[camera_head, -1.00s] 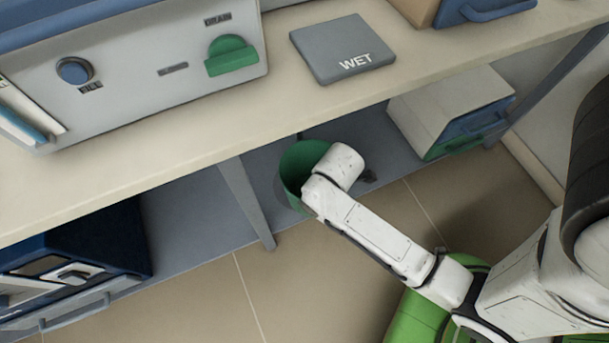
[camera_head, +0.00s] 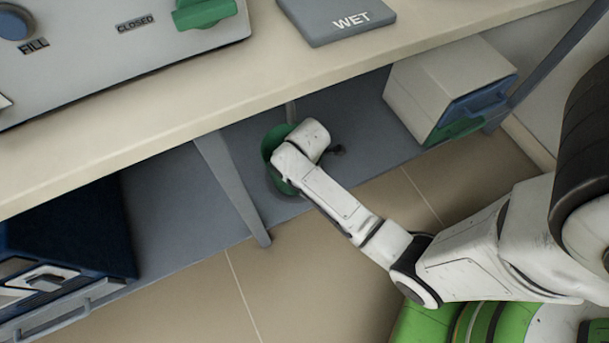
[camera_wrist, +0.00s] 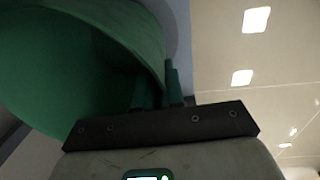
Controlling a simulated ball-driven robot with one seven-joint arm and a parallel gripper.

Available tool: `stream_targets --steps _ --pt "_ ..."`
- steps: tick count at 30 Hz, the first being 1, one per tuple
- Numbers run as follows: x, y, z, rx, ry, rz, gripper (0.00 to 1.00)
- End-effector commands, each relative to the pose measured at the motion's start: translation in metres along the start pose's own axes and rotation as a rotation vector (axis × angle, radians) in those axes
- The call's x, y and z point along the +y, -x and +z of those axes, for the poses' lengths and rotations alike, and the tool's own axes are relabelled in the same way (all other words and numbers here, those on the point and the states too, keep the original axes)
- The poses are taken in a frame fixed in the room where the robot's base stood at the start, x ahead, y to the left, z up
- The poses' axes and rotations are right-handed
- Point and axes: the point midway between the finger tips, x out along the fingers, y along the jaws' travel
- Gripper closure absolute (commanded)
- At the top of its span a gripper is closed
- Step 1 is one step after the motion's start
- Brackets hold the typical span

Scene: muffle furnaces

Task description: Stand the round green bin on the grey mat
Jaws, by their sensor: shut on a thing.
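The round green bin (camera_head: 271,146) is at the lower shelf under the bench, partly hidden behind my arm's end. I cannot tell whether it rests on the shelf or hangs just above it. In the wrist view the bin (camera_wrist: 110,50) fills the upper left, with its wall between the fingers of my gripper (camera_wrist: 158,90). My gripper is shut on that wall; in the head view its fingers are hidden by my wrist. A grey square mat (camera_head: 325,15) lettered WET lies on the bench top, cut off by the top edge, with nothing seen on it.
The bench top (camera_head: 290,85) overhangs the lower shelf (camera_head: 175,205). A shelf post (camera_head: 232,185) stands left of the bin. A white and blue box (camera_head: 440,90) is to its right, a dark blue unit (camera_head: 70,240) far left. A control panel (camera_head: 110,50) stands on the bench.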

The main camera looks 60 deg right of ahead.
Motion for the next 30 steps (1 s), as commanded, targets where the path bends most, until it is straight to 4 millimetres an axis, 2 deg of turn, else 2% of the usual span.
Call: stream_targets --steps 11,12,20,27,30 --pt "0.0006 -0.0035 -0.0007 0.001 0.000 0.003 1.00" --pt "0.0002 -0.0044 -0.0006 0.001 0.000 0.002 0.91" --pt "0.0001 -0.0040 -0.0006 0.001 0.000 0.002 0.66" --pt "0.0002 -0.0033 -0.0005 0.001 0.000 0.002 0.66" --pt "0.0005 0.0034 -0.0005 0.001 0.000 0.002 0.66"
